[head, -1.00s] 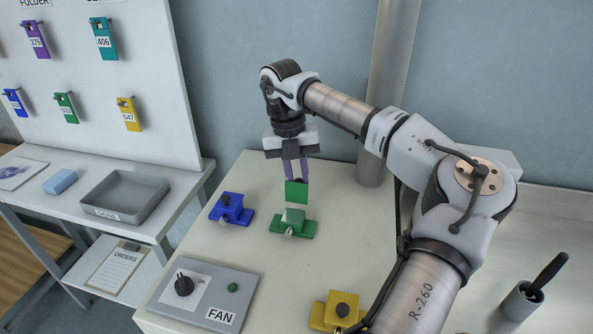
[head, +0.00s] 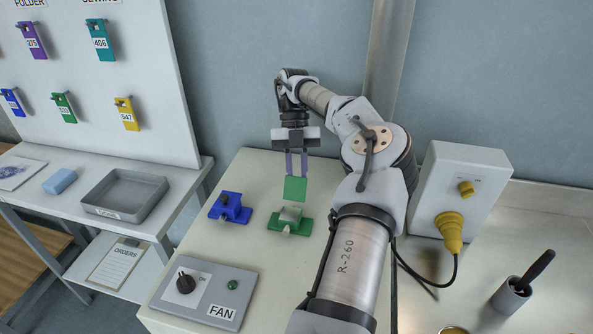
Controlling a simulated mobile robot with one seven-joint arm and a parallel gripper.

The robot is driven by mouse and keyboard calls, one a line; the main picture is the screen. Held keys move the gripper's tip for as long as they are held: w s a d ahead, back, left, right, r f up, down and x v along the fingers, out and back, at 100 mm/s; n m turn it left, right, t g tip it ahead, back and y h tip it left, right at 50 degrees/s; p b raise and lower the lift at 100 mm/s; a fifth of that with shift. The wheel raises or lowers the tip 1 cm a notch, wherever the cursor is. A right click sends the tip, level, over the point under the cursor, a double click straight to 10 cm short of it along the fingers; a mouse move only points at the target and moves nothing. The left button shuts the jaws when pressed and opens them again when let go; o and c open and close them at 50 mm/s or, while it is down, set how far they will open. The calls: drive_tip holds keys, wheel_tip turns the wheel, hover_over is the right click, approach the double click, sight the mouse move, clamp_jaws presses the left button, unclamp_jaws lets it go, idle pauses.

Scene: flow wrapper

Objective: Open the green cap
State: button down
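Whether the cap's lower edge is joined to the base cannot be told. My gripper (head: 297,174) points down from above, its two purple fingers a small distance apart with their tips at the cap's upper edge. It appears shut on the cap; the exact contact is hidden behind the panel.
A blue capped block (head: 231,207) stands close left of the green base. The FAN panel (head: 207,296) lies in front. A grey box with a yellow plug (head: 451,232) and a dark cup (head: 511,296) stand right of my arm. A grey tray (head: 126,194) is on the left table.

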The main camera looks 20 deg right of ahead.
idle(0.4)
drive_tip(key=c, duration=1.3)
unclamp_jaws()
